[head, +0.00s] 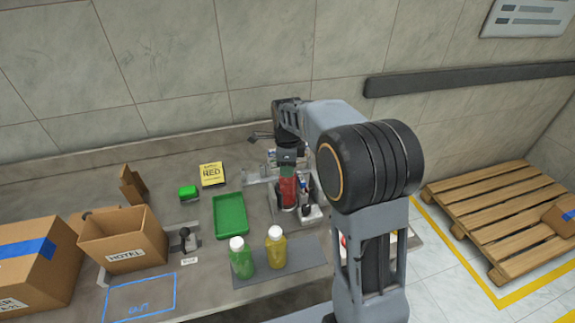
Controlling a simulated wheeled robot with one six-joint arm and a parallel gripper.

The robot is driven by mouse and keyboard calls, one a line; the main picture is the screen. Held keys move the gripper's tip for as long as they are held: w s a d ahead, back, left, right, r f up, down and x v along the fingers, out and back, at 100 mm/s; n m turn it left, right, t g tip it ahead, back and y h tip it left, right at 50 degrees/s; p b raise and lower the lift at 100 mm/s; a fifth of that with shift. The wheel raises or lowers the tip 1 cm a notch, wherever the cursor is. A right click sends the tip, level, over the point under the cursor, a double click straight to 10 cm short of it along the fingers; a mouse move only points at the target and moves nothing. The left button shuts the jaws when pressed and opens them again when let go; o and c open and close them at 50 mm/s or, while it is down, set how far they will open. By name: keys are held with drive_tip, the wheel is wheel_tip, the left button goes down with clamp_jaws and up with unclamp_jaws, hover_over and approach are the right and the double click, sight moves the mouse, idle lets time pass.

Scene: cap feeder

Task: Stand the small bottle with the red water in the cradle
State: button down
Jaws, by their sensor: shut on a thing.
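The small bottle with red water (286,192) is upright under my gripper (287,168), which is shut on its top. The bottle stands at or just above a dark round holder, likely the cradle (287,208), in the machine at the back of the bench. I cannot tell whether the bottle's base touches it. My arm hides part of the machine on the right.
A green-water bottle (241,258) and a yellow-water bottle (276,247) stand on a dark mat (300,257) in front. A green tray (230,217) lies left of the machine.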

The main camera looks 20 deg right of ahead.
drive_tip(key=shift+f, duration=0.1)
idle(0.3)
drive_tip(key=shift+f+b, duration=0.6)
drive_tip(key=shift+f, duration=0.25)
drive_tip(key=c, duration=0.7)
unclamp_jaws()
drive_tip(key=c, duration=0.4)
drive_tip(key=shift+o, duration=0.2)
drive_tip(key=shift+r, duration=0.15)
drive_tip(key=shift+r+p, duration=4.55)
drive_tip(key=shift+r, duration=0.85)
